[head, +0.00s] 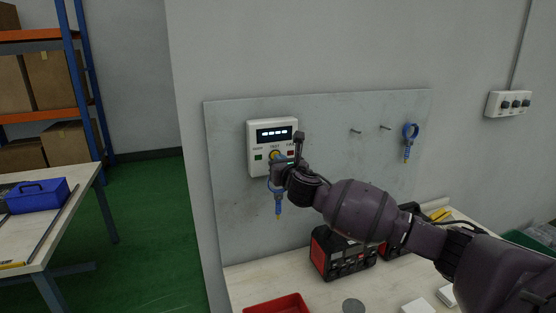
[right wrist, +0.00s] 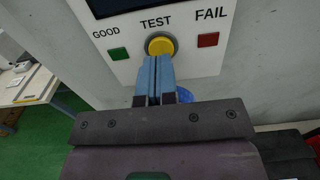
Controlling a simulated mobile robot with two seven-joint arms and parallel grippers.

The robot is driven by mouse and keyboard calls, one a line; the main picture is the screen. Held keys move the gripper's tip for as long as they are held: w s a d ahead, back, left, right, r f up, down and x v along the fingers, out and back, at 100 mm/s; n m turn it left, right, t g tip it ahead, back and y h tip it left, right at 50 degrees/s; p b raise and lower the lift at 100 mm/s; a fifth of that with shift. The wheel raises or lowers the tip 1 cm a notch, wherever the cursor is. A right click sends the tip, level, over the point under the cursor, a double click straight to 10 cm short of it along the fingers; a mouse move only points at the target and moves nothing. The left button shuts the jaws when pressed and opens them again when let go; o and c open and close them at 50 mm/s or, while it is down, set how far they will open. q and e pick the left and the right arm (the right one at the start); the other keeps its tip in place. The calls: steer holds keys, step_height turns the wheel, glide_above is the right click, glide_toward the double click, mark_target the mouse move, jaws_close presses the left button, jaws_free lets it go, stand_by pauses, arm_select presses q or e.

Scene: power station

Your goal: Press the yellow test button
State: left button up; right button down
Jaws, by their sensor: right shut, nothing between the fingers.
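A white tester box (head: 257,161) with a dark lit display is mounted on the grey wall panel. Its yellow test button (right wrist: 160,45) sits under the word TEST, between a green square marked GOOD and a red square marked FAIL. In the head view the yellow button (head: 274,154) is partly hidden by my right gripper (head: 276,166). In the right wrist view the blue fingertips (right wrist: 157,60) are shut and empty, at the button's lower edge. I cannot tell whether they touch it. My left gripper is not in view.
A blue-handled tool (head: 278,204) hangs just below the tester, close to my right gripper. Another blue tool (head: 408,141) hangs at the panel's right. A red-and-black device (head: 338,254) and a red tray (head: 277,306) stand on the bench below.

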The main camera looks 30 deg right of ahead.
steer(key=shift+x, duration=0.8)
